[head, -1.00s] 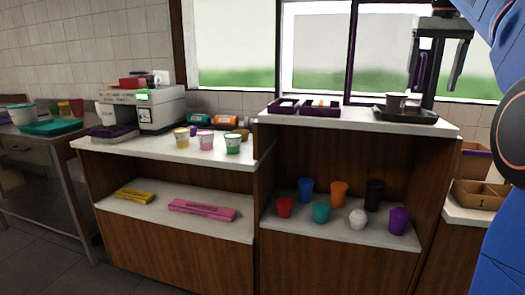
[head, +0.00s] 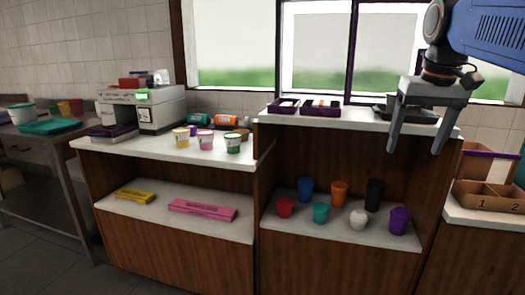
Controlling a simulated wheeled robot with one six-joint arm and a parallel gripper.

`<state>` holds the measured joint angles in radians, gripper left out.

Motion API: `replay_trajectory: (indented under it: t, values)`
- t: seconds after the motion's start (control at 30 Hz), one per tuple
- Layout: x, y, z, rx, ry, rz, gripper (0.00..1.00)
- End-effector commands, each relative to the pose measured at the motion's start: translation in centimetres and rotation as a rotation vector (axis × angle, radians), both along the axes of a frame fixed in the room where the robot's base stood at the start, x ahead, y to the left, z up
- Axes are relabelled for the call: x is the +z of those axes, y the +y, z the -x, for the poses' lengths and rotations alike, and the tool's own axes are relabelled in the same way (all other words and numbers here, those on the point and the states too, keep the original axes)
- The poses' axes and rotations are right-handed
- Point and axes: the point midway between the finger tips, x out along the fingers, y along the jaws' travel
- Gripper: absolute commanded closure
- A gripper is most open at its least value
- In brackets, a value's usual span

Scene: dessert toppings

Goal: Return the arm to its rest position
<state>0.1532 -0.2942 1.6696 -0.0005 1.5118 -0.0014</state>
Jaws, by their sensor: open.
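My gripper (head: 416,148) hangs at the upper right of the head view, its two grey fingers spread apart and pointing down. Nothing is between the fingers. It shows in front of the right end of the raised counter, and its body hides most of a dark tray (head: 381,112) there. Part of my blue arm enters from the upper right corner.
Purple trays (head: 320,107) stand on the raised counter. Several coloured cups, one of them orange (head: 339,193), stand on the shelf below. Labelled tubs (head: 233,143) and a grey machine (head: 160,110) are on the left counter. A numbered brown box (head: 485,195) is far right.

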Motion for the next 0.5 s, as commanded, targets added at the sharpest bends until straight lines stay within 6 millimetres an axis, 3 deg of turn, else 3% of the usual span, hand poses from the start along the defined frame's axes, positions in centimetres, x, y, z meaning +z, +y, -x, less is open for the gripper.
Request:
replay_trajectory:
  t: [0.03, 0.27, 0.5]
  values:
    - [-1.7, 0.7, 1.5, 0.012, -0.009, 0.001, 0.26]
    - [-9.6, 3.1, 6.9, 0.059, -0.058, 0.008, 0.26]
    - [-19.2, 5.0, 12.8, 0.109, -0.11, 0.011, 0.26]
